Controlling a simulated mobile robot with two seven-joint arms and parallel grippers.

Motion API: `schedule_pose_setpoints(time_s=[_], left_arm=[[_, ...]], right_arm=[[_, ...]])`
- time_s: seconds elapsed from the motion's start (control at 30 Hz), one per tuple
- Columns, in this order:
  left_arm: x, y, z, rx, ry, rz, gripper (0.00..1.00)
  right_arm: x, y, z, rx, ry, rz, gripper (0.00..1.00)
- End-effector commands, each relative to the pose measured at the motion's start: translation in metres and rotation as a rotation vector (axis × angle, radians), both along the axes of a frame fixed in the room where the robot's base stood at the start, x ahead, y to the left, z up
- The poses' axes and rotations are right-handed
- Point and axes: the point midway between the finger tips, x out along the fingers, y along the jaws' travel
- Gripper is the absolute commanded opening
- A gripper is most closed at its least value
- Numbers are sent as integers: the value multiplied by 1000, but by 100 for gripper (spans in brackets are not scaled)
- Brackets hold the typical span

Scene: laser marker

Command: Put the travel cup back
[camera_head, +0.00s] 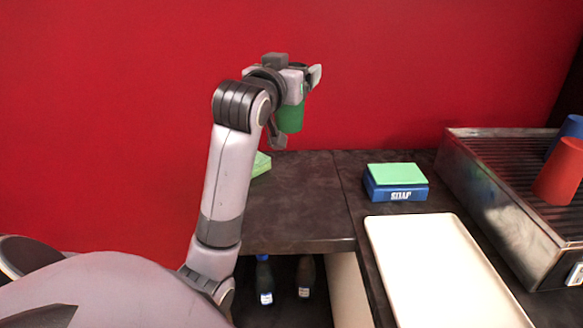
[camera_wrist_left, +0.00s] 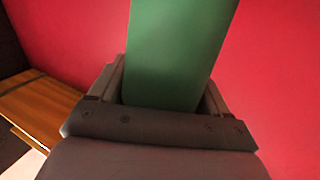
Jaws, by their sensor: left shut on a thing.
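My left gripper (camera_head: 296,108) is raised above the dark counter, in front of the red wall. It is shut on a green travel cup (camera_head: 290,118), which is partly hidden behind the gripper and wrist. In the left wrist view the green cup (camera_wrist_left: 172,50) fills the space between the two fingers of the gripper (camera_wrist_left: 165,95). A red cup (camera_head: 560,172) leans on the ridged metal machine (camera_head: 500,215) at the right, with a blue cup (camera_head: 568,130) behind it. My right gripper does not show.
A blue box with a green top (camera_head: 397,182) sits on the counter (camera_head: 300,205). A cream tray (camera_head: 440,270) lies at the front right. A green item (camera_head: 261,164) is partly hidden behind my arm. Bottles (camera_head: 305,276) stand below the counter. The counter's middle is clear.

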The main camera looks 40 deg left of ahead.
Motion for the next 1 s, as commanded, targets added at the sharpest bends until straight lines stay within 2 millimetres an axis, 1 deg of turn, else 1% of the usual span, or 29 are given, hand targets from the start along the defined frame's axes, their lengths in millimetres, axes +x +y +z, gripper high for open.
schedule_pose_setpoints(time_s=[0.03, 0.3, 0.4, 0.5, 0.67, 0.83, 0.9, 1.0], left_arm=[[0, 0, -18, -1, 5, 0, 65], [0, -1, -87, -2, 5, -1, 65], [0, 0, -107, -1, 4, -1, 65], [0, -1, -119, -1, 0, -2, 65], [0, 0, -131, 0, 0, -1, 65], [0, -1, -159, -1, 3, -1, 65], [0, -1, -165, 0, 0, -1, 65], [0, 0, -168, 1, -3, -1, 65]], right_arm=[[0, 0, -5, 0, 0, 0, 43], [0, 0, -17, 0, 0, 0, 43], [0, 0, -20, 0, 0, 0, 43], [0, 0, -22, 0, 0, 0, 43], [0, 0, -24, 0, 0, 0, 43], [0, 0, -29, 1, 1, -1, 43], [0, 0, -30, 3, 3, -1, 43], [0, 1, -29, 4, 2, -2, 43]])
